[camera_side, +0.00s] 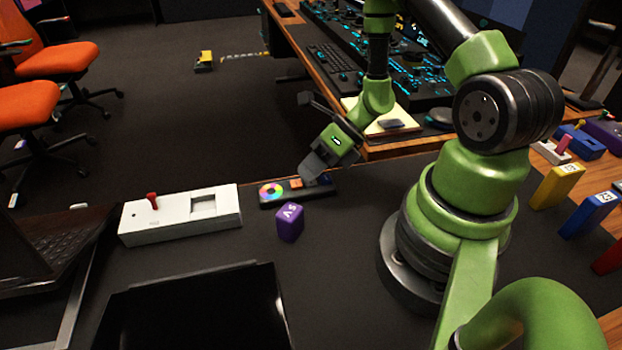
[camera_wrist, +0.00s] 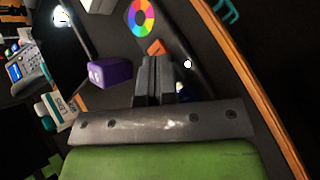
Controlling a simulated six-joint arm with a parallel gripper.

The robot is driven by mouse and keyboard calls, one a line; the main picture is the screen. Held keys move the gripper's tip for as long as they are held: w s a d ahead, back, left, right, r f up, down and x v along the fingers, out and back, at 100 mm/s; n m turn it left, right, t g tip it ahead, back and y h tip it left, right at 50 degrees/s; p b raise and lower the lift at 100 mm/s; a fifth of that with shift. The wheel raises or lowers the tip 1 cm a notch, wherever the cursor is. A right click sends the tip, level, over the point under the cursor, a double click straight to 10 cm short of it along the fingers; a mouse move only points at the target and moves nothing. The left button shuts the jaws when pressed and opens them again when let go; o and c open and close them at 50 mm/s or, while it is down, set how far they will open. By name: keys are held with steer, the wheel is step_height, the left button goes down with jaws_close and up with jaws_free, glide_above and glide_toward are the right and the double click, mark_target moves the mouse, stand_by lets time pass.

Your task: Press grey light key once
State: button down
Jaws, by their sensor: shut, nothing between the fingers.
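The dark panel (camera_side: 284,202) lies on the desk. It has a rainbow colour wheel (camera_side: 271,193) at its left end and an orange key (camera_side: 296,184) near its middle. My gripper (camera_side: 311,181) is shut and empty, pointing down at the panel right of the orange key; I cannot tell whether its tips touch. In the wrist view the colour wheel (camera_wrist: 141,17) and orange key (camera_wrist: 157,47) lie beyond the shut fingers (camera_wrist: 155,62). A small pale round spot (camera_wrist: 187,64) shows beside the fingers. I cannot make out a grey key; the fingers may hide it.
A purple block (camera_side: 290,222) stands just in front of the panel. A white box with a red lever (camera_side: 180,216) is to the left. A dark flat screen or tray (camera_side: 195,310) lies at the front. Desk to the right of the purple block is clear.

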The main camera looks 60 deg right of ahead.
steer(key=shift+r, duration=0.85)
steer(key=shift+r, duration=0.1)
steer(key=shift+r, duration=2.4)
